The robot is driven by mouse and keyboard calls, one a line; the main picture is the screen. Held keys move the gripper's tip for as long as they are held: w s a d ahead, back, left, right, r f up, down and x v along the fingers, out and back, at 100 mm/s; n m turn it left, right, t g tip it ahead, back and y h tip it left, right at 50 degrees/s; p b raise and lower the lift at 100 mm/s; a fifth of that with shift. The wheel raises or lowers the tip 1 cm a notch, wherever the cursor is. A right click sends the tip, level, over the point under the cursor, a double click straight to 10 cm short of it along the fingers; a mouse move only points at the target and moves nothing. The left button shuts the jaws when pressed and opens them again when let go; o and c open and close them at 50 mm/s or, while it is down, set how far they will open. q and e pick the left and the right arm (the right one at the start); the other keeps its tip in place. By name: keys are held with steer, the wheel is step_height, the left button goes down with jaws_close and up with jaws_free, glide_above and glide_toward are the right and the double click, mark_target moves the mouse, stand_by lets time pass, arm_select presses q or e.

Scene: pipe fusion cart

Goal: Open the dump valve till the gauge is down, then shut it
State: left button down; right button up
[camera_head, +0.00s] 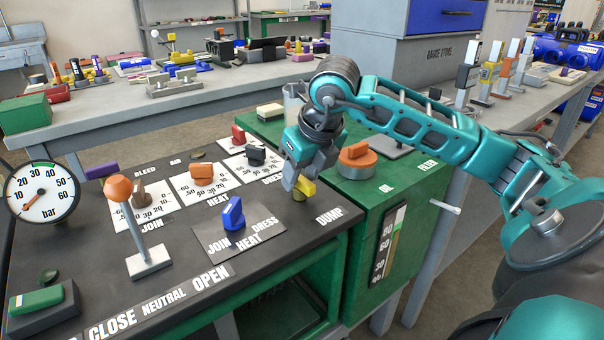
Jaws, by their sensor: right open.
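The dump valve is a small yellow handle (304,188) on the dark panel, beside the white DUMP label (329,216). My right gripper (298,184) points down at the yellow handle with its fingers open. The fingers hide part of the handle, and I cannot tell whether they touch it. The round white bar gauge (41,193) stands at the left edge. Its reddish needle appears to point to the lower left, near the low end of the scale. My left gripper is not in view.
A blue knob (233,213), an orange knob (202,174) and an orange-ball lever (119,188) stand on the panel left of my gripper. A green cabinet (372,222) with an orange-topped cap (356,160) is at right. Benches (110,112) with tools stand behind.

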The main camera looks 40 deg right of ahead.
jaws_close()
stand_by(0.4)
